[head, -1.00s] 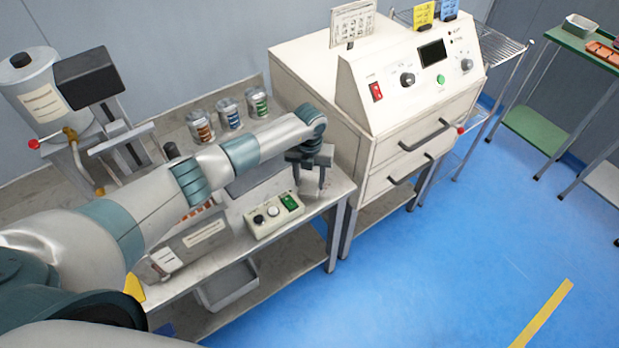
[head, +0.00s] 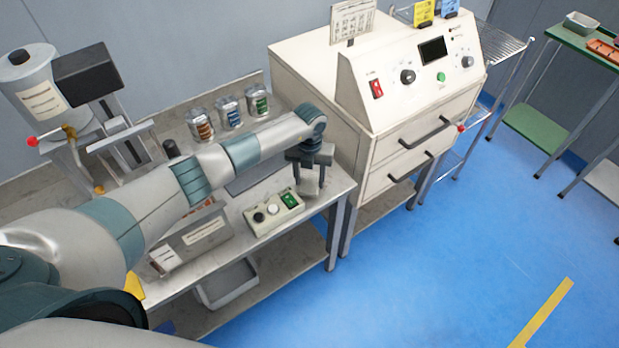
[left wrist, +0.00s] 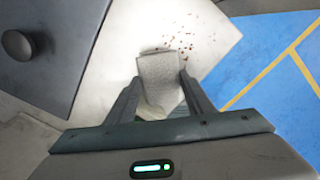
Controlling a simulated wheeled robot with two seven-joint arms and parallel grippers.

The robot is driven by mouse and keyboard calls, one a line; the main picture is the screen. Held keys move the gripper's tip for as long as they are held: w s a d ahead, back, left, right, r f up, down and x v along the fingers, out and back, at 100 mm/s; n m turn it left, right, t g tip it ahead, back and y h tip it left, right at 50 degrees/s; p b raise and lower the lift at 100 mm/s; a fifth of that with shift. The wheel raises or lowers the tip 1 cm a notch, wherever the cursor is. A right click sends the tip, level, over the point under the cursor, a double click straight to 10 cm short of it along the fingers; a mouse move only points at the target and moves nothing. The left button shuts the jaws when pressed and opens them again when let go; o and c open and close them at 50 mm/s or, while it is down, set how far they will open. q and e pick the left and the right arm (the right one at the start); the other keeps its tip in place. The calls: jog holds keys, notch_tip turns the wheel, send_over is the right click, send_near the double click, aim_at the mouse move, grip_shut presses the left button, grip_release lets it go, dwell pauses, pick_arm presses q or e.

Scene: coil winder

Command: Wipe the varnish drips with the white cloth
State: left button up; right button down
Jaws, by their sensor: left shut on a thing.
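My left gripper (head: 309,188) reaches over the right end of the metal workbench, with its fingers pointing down. It is shut on the white cloth (left wrist: 158,68), which looks pale grey and hangs between the two fingers in the left wrist view. A small pale part of the cloth (head: 307,186) shows between the fingers in the head view. The varnish drips (left wrist: 184,38) are small brown specks on the pale surface just beyond the cloth in the left wrist view. I cannot tell whether the cloth touches that surface. The drips are not discernible in the head view. My right gripper is not in view.
A control box (head: 274,211) with a green switch sits on the bench (head: 340,186) left of the gripper. A cream cabinet (head: 318,75) stands close on the right. Blue floor lies in front.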

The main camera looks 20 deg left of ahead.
aim_at(316, 178)
pick_arm(q)
jog(key=shift+f+b, duration=0.7)
jog(key=shift+f, duration=0.15)
jog(key=shift+w, duration=0.1)
jog(key=shift+w+d+b, duration=0.7)
jog(key=shift+w+b, duration=0.2)
jog(key=shift+b, duration=0.3)
jog(key=shift+w+d+b, duration=0.35)
jog(key=shift+b, duration=0.05)
jog(key=shift+w+r, duration=0.1)
jog(key=shift+d, duration=0.1)
